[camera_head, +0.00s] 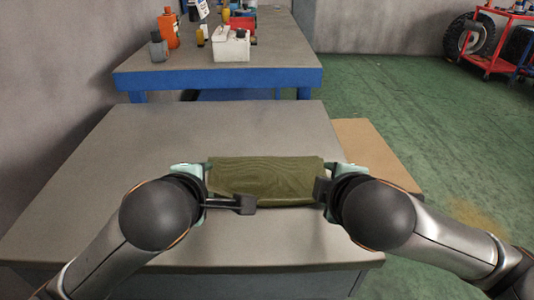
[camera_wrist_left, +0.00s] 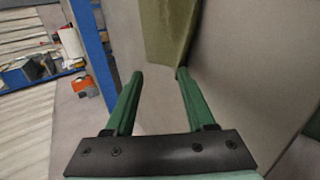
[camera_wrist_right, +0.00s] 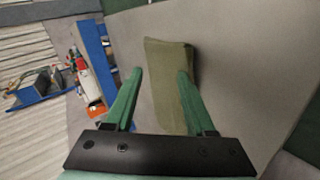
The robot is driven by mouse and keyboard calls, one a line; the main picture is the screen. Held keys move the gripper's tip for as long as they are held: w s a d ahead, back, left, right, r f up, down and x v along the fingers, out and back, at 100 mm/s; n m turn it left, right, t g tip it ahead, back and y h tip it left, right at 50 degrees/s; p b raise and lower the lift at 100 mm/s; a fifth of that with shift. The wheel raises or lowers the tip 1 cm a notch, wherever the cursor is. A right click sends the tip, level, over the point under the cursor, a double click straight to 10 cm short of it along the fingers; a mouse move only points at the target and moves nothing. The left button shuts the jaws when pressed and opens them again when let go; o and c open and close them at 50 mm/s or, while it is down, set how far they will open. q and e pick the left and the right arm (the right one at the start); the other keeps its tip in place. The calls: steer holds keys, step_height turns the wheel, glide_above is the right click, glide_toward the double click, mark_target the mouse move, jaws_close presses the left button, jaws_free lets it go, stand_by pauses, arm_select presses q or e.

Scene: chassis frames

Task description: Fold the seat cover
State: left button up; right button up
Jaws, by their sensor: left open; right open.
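The olive-green seat cover (camera_head: 265,178) lies on the grey table between my two grippers, folded into a compact rectangle. My left gripper (camera_head: 232,187) is open at the cover's left end; in the left wrist view the cover (camera_wrist_left: 168,28) shows just beyond the tip of one finger of the gripper (camera_wrist_left: 158,73). My right gripper (camera_head: 322,180) is open at the cover's right end. In the right wrist view the cover (camera_wrist_right: 168,80) extends beneath and beyond one finger of the gripper (camera_wrist_right: 160,73). I cannot tell whether any finger touches the cloth.
The grey table (camera_head: 130,170) is bare around the cover. A cardboard-coloured surface (camera_head: 370,150) sits at its right. Behind stands a blue-edged bench (camera_head: 290,72) with an orange bottle (camera_head: 168,28) and a white box (camera_head: 230,45). A red cart (camera_head: 495,40) stands far right.

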arm_select(q)
steer(key=shift+d+r, duration=0.2)
steer(key=shift+r, duration=0.65)
arm_select(e)
steer(key=shift+s+r, duration=0.1)
steer(key=shift+r, duration=0.45)
arm_select(q)
steer(key=shift+s+r, duration=0.1)
steer(key=shift+r, duration=0.05)
arm_select(e)
steer(key=shift+r, duration=0.25)
arm_select(q)
steer(key=shift+s+a+r, duration=0.1)
steer(key=shift+a+r, duration=0.15)
arm_select(e)
steer(key=shift+s+r, duration=0.2)
steer(key=shift+r, duration=0.15)
arm_select(q)
steer(key=r, duration=0.2)
steer(key=s+r, duration=0.1)
steer(key=shift+s+r, duration=0.1)
steer(key=shift+r, duration=0.3)
arm_select(e)
steer(key=r, duration=0.2)
steer(key=s+r, duration=0.1)
steer(key=r, duration=0.1)
